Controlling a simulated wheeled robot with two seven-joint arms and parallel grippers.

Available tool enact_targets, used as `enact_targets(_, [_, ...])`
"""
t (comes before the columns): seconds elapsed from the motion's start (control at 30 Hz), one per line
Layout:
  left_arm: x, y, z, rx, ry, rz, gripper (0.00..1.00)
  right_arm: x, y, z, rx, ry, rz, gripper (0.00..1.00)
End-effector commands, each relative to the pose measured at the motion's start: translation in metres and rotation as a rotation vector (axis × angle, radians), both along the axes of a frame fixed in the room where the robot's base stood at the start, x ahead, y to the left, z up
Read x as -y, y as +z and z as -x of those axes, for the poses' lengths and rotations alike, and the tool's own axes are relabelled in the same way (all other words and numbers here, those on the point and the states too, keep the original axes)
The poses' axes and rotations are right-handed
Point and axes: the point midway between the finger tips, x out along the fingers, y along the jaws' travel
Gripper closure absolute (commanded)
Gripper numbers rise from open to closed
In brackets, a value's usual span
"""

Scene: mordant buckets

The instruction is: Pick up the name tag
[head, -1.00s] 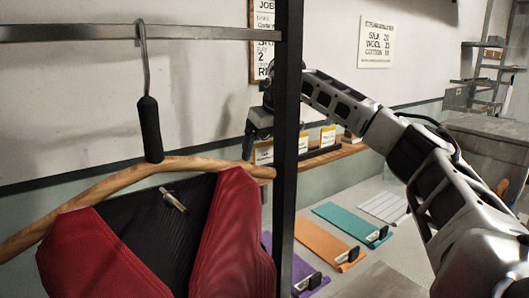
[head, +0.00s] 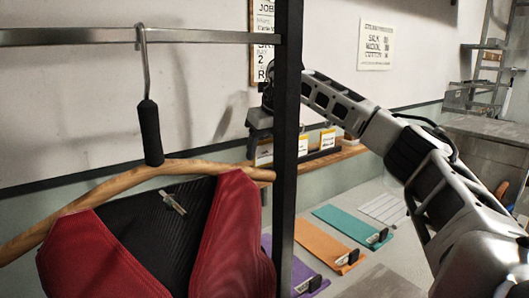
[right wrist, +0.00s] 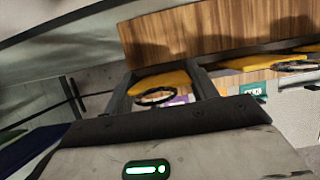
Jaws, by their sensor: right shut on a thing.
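A name tag (head: 264,153), white with a yellow band, shows under my right gripper (head: 257,142), at the wooden shelf left of the dark post. In the right wrist view my right gripper (right wrist: 168,88) is shut on the tag; its yellow part (right wrist: 165,80) and a dark ring show between the two fingers. The post hides part of the wrist in the head view. I cannot tell whether the tag still touches the shelf. My left gripper is not in view.
Other yellow-and-white tags (head: 328,138) stand along the wooden shelf (head: 335,158). A dark upright post (head: 287,150) and a metal rail (head: 70,33) are close in front. A red-and-black garment (head: 235,235) hangs on a wooden hanger (head: 110,185). Coloured boards (head: 330,243) lie below the shelf.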

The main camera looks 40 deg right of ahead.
Motion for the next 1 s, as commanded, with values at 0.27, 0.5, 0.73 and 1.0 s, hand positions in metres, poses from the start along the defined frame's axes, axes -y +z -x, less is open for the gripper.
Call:
enact_targets(0.27, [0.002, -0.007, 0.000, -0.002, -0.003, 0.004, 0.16, 0.006, 0.048, 0.023, 0.008, 0.000, -0.001, 0.64])
enact_targets(0.5, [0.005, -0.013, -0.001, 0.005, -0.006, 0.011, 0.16, 0.020, 0.089, 0.075, 0.005, -0.001, 0.000, 0.64])
enact_targets(0.73, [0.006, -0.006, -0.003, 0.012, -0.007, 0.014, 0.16, 0.031, 0.111, 0.117, 0.003, -0.001, 0.000, 0.64])
enact_targets(1.0, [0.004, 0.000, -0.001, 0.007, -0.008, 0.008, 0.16, 0.036, 0.120, 0.135, 0.001, -0.001, 0.000, 0.64])
